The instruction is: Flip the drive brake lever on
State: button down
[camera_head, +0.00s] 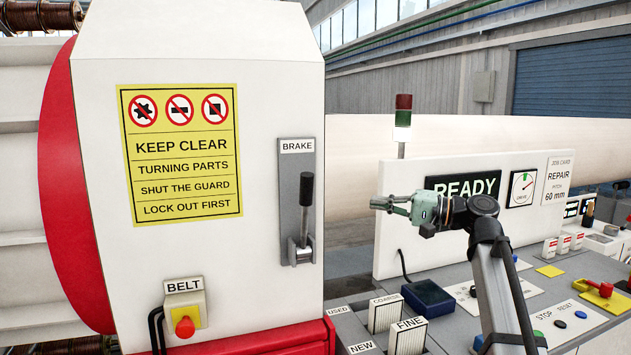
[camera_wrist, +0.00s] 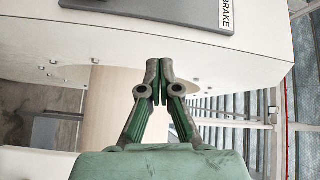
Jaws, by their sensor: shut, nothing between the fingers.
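The brake lever (camera_head: 306,205) has a black grip and a metal stem and stands upright on a grey plate (camera_head: 296,160) labelled BRAKE. The plate is on the white machine housing, near its right edge. My gripper (camera_head: 372,203) is to the right of the lever, apart from it, pointing left. Its fingers are shut and empty. In the wrist view the fingertips (camera_wrist: 160,62) meet, with the edge of the BRAKE plate (camera_wrist: 170,12) at the top. The lever itself is out of the wrist view.
A BELT box (camera_head: 185,313) with a red button sits low on the housing. A control desk with a READY display (camera_head: 467,188), COARSE and FINE bins (camera_head: 408,335) and a dark blue box (camera_head: 428,298) stands at the right. Open space lies between lever and gripper.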

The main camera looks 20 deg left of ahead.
jog(key=s+a+r+n+g, duration=0.1)
jog(key=s+a+r+g, duration=0.2)
jog(key=s+a+r, duration=0.1)
jog(key=shift+s+y, duration=0.3)
jog(key=shift+s, duration=0.15)
jog(key=shift+a, duration=0.15)
jog(key=p, duration=0.3)
send_over(305, 215)
jog(key=w+d, duration=0.1)
jog(key=w, duration=0.2)
jog(key=shift+s+d+r, duration=0.1)
jog(key=shift+d+r, duration=0.1)
jog(key=shift+r, duration=0.2)
jog(key=shift+n, duration=0.3)
